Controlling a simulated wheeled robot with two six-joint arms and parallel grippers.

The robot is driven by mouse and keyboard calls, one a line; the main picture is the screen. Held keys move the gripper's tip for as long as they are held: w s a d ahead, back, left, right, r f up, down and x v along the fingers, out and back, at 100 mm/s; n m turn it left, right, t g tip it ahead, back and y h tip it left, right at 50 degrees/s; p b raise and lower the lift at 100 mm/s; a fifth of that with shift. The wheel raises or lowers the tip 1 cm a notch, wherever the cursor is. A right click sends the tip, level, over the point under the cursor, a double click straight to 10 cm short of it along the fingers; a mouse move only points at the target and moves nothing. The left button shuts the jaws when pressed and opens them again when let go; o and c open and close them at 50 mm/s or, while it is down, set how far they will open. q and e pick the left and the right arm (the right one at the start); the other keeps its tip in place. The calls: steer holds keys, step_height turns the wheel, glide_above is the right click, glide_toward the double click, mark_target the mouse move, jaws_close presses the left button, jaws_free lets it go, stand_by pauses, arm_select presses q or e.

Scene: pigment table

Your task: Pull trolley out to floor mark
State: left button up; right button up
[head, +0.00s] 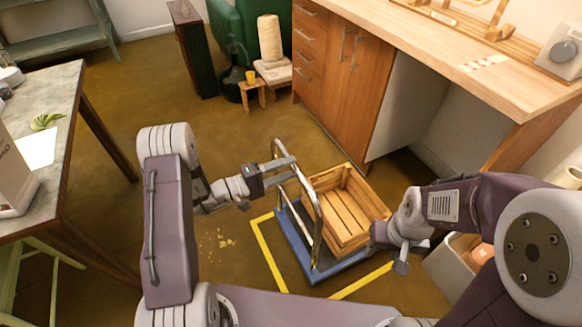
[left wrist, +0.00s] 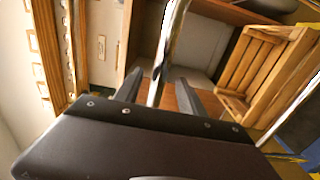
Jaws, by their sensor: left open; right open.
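The trolley has a blue deck (head: 338,270) and an upright chrome handle (head: 317,212) on its left side. A slatted wooden crate (head: 345,212) rides on the deck and also shows in the left wrist view (left wrist: 262,68). My right gripper (head: 405,258) is open by the crate's front right, apart from the handle.
A wooden workbench with cabinets (head: 350,75) stands behind the trolley, with an open bay below it. A grey bin (head: 450,268) is at the right. A stone-topped table (head: 62,95) stands at the left. The brown floor between the table and trolley is mostly clear.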

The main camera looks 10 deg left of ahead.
arm_select(q)
steer(key=v, duration=0.9)
